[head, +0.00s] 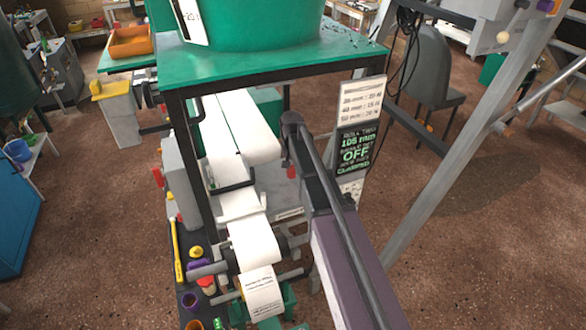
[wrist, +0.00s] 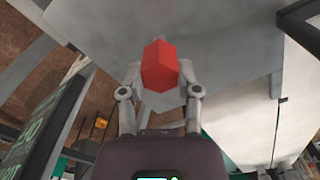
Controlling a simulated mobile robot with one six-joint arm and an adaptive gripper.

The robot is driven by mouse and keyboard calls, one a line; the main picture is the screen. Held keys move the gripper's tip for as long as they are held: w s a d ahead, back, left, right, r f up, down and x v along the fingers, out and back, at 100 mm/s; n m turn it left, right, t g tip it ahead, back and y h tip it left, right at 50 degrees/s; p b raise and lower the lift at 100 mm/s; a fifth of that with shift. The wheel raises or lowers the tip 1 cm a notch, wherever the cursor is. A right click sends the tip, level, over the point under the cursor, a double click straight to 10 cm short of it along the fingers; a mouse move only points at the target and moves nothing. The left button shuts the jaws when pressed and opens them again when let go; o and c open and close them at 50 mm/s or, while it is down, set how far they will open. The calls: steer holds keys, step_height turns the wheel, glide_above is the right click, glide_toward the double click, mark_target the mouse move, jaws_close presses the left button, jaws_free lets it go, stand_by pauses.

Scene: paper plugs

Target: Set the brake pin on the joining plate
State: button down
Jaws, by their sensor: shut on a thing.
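My gripper (wrist: 160,72) is shut on a red faceted block, which I take as the brake pin (wrist: 160,66). The block sits between both fingertips, with a pale grey surface behind it. In the head view, the end of my arm hangs beside the paper machine, right of the white paper strips. A small red spot, likely the same pin (head: 291,172), shows just below it, and the fingers are hardly visible. I cannot tell for sure which part is the joining plate. A grey labelled plate (head: 288,214) lies below the gripper, apart from it.
A green-topped frame with dark legs (head: 260,66) stands over the machine. A sign reading OFF (head: 356,154) hangs close to the right of my arm. White paper (head: 255,243) runs down over rollers.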

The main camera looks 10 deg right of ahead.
mark_target(292, 168)
steer(key=shift+f, duration=0.15)
steer(key=shift+c, duration=1.6)
jaws_free()
steer(key=shift+r, duration=0.2)
step_height(292, 168, up, 7)
steer(key=p, duration=0.7)
steer(key=shift+r+p, duration=0.2)
steer(key=shift+p, duration=0.1)
steer(key=s+d+n, duration=0.1)
steer(key=s+n, duration=0.2)
steer(key=s, duration=2.1)
steer(key=shift+d+n, duration=0.4)
